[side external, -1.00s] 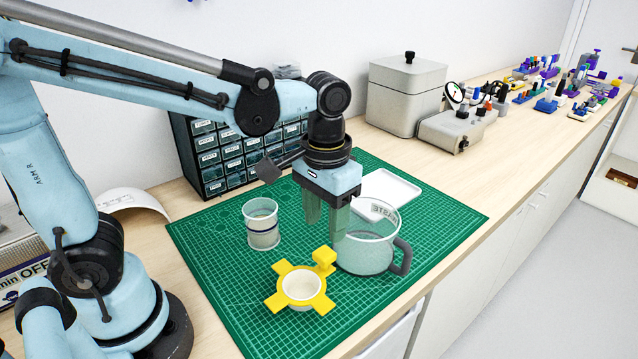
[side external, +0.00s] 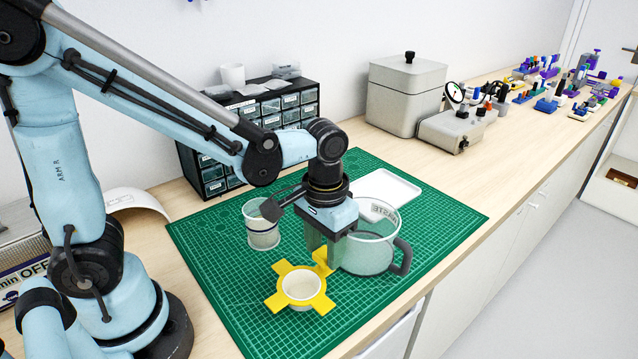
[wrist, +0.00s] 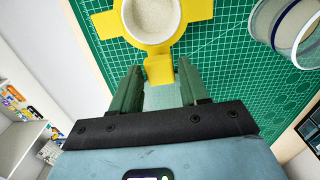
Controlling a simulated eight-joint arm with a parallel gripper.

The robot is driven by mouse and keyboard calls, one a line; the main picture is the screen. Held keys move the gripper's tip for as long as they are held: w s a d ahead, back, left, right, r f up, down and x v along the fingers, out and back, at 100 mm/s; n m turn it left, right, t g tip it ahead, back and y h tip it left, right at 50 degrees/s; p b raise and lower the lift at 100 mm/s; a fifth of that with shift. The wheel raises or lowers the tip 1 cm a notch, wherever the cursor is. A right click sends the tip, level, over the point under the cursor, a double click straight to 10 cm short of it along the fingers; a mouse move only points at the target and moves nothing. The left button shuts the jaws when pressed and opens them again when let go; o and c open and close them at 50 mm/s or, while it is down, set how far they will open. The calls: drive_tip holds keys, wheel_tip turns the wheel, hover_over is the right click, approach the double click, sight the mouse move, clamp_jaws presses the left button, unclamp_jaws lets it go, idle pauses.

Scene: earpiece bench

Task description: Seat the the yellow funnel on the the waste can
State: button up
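The yellow funnel (side external: 280,297) lies on the green mat, with flat arms around a pale round bowl and one raised tab; it also shows in the wrist view (wrist: 195,10). My gripper (side external: 320,255) points down over the tab side. In the wrist view my gripper (wrist: 159,76) is open, its two green fingers apart with the tab (wrist: 159,70) between their tips. I see no clear contact. A clear jug with a grey handle, seemingly the waste can (side external: 368,256), stands upright behind and right of the funnel; the label on its back wall is hard to read.
A clear banded cup (side external: 262,238) stands on the mat left of my gripper and at the upper right in the wrist view (wrist: 290,30). A white tray (side external: 400,190) lies behind the jug. A drawer cabinet (side external: 290,105) stands behind. The mat's front is clear.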

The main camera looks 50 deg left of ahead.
drive_tip(key=c, duration=0.7)
wheel_tip(320, 180, up, 11)
drive_tip(key=shift+r, duration=0.1)
drive_tip(key=shift+c, duration=0.2)
drive_tip(key=w+r+n, duration=0.1)
drive_tip(key=w+r, duration=0.1)
drive_tip(key=w, duration=0.5)
drive_tip(key=w+r+n, duration=0.1)
drive_tip(key=w+r, duration=0.1)
drive_tip(key=w, duration=0.6)
drive_tip(key=shift+w+a+r, duration=0.2)
drive_tip(key=shift+w+r, duration=0.1)
drive_tip(key=shift+r, duration=0.1)
